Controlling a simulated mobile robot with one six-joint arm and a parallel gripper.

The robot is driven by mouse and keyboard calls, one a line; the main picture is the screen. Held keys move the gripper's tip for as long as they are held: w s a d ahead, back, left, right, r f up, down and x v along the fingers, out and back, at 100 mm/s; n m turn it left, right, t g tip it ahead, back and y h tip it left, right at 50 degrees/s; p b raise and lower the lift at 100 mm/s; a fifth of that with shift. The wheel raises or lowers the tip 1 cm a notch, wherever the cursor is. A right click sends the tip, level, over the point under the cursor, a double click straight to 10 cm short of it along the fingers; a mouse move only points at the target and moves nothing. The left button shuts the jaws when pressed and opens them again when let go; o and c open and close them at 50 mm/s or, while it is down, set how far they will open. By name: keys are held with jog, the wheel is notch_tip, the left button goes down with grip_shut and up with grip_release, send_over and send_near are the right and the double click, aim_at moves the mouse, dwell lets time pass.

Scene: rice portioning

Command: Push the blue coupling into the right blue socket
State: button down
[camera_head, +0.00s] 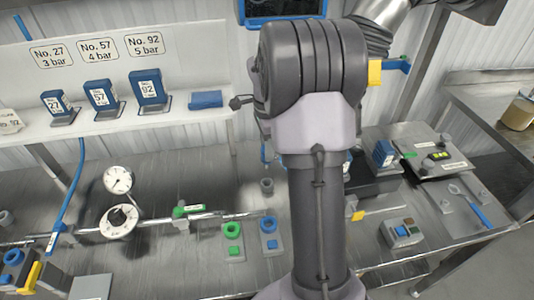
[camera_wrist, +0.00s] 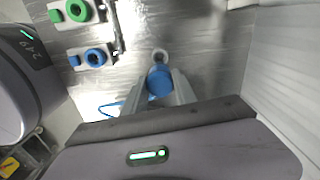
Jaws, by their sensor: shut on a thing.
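My gripper (camera_wrist: 160,76) is shut on the blue coupling (camera_wrist: 158,82), which shows between its two fingers in the wrist view. In the head view my arm hides the gripper and coupling. The right blue socket (camera_head: 268,226) is a blue ring on a light plate, beside a green one on the bench. It also shows in the wrist view (camera_wrist: 95,57), up and left of the coupling and apart from it. A thin blue hose (camera_wrist: 110,105) shows left of the fingers.
A green socket (camera_head: 232,230) sits left of the blue one. A grey ring-shaped piece (camera_head: 267,186) stands behind them. A pipe with a gauge (camera_head: 118,180) and green-handled valve (camera_head: 187,211) lies to the left. A control box (camera_head: 402,232) stands right of my arm.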

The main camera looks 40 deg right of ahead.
jog(key=shift+s+a+f+b, duration=0.15)
jog(key=shift+s+f+b, duration=0.05)
jog(key=shift+b, duration=0.1)
jog(key=s+a+f+b, duration=0.2)
jog(key=s+a+b, duration=0.5)
jog(key=s+a, duration=0.3)
jog(key=shift+s, duration=1)
jog(key=shift+a+f, duration=0.1)
jog(key=shift+f, duration=0.05)
jog(key=shift+f+b, duration=0.8)
jog(key=shift+f, duration=0.05)
jog(key=shift+f+b, duration=0.35)
jog(key=shift+f+b, duration=0.5)
jog(key=shift+f, duration=0.1)
jog(key=shift+f, duration=0.1)
